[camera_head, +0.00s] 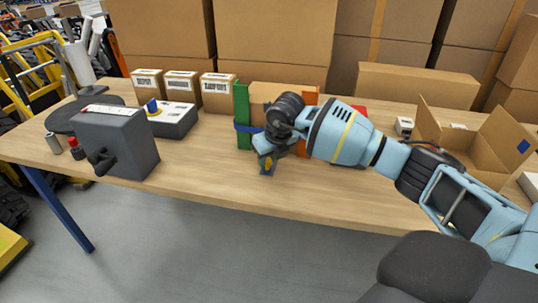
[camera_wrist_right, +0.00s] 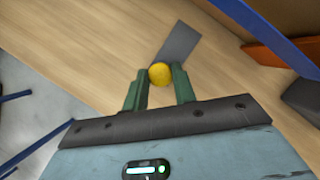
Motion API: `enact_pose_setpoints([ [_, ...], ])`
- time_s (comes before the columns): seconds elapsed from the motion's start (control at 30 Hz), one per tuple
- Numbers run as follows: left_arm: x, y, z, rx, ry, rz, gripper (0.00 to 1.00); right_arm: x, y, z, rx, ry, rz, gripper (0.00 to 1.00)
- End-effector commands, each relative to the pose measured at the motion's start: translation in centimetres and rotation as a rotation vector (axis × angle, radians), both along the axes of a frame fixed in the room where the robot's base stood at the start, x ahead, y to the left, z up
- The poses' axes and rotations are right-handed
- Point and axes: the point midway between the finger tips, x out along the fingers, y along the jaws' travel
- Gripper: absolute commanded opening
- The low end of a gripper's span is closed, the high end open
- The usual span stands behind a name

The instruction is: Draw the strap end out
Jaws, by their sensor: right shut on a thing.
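My right gripper (camera_head: 266,167) is just above the table near its front edge. In the right wrist view, its green fingers (camera_wrist_right: 158,88) are shut on a round yellow knob (camera_wrist_right: 160,74). A flat grey strip (camera_wrist_right: 179,43) runs from behind the knob; whether the two are joined cannot be told. A blue strap (camera_head: 246,128) crosses the green upright panel (camera_head: 242,112), behind the gripper. The strap (camera_wrist_right: 262,34) also shows in the wrist view, beside an orange panel (camera_wrist_right: 272,58). The arm hides part of the strap. My left gripper is not in view.
A grey box with a crank (camera_head: 118,142) stands at the left. Behind it are a flat white-topped device (camera_head: 173,120) and several labelled cartons (camera_head: 217,93). An open carton (camera_head: 460,140) stands at the right. The front middle of the table (camera_head: 215,178) is clear.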

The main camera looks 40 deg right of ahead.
Motion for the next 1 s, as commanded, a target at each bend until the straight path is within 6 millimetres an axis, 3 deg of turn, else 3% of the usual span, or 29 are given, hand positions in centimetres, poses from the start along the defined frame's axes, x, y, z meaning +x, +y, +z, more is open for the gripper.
enact_pose_setpoints([
  [0.1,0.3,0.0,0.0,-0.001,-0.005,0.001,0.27,-0.2,0.5,-0.3,0.008,0.01,0.007,0.0],
  [0.13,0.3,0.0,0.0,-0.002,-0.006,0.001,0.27,-0.2,0.5,-0.3,0.009,0.01,0.008,0.28],
  [0.3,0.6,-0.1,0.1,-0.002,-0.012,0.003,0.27,-0.2,0.4,-0.3,0.007,0.01,0.007,0.48],
  [0.67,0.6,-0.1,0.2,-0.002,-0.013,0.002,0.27,-0.3,0.2,0.5,0.005,0.005,0.004,0.48],
  [1.0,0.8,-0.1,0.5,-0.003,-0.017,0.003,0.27,-2.3,0.5,5.2,0.004,0.004,0.006,0.48],
])
